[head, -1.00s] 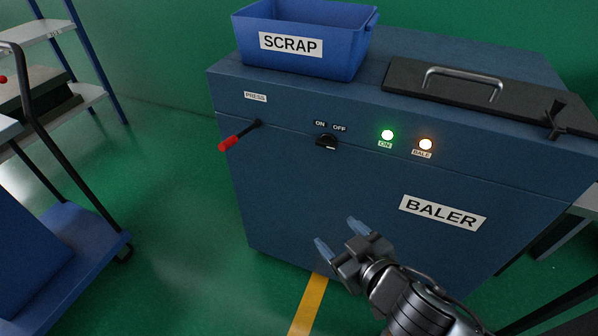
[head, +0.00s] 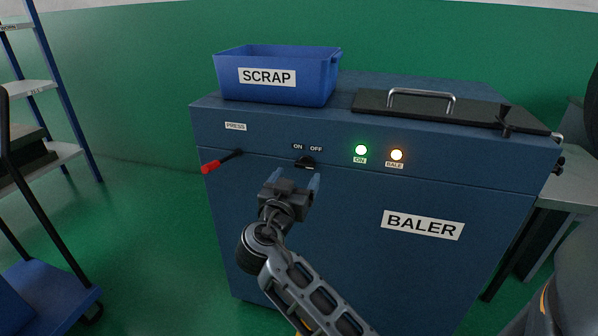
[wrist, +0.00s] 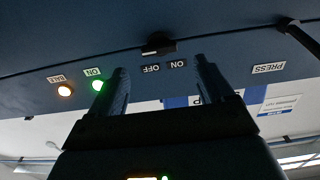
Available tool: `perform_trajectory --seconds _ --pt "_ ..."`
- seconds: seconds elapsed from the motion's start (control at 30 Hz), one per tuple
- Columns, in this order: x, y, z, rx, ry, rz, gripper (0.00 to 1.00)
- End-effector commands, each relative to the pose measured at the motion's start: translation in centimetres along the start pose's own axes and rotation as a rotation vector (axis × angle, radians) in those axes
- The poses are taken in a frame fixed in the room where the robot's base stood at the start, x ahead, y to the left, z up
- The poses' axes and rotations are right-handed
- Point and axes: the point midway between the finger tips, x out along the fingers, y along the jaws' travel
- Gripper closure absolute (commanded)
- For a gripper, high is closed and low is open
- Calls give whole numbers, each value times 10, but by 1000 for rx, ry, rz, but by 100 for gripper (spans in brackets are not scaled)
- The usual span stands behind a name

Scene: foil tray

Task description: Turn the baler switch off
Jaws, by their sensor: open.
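The baler (head: 330,220) is a dark blue cabinet in the head view. Its switch (head: 305,162) is a small black knob on the front, below the ON and OFF labels; it also shows in the wrist view (wrist: 158,46), which is upside down. I cannot tell clearly which label it points to. The green ON light (head: 361,150) is lit. My gripper (head: 292,178) is open and empty, its fingers pointing up just below the switch. In the wrist view the two fingers stand apart with the switch between and beyond them, and I see no contact.
A red-handled press lever (head: 222,161) sticks out left of the switch. The amber BALE light (head: 397,155) is lit. A blue SCRAP bin (head: 275,77) and a black lid with a handle (head: 440,108) are on top. A blue cart (head: 50,290) stands at left.

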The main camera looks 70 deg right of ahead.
Motion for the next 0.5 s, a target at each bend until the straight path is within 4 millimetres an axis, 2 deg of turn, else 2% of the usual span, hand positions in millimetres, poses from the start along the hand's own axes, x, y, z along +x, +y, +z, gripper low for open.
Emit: perform_trajectory --seconds 0.23,0.5 --pt "37 0 -1 0 0 2 19" --pt "52 0 0 -2 0 -1 19"
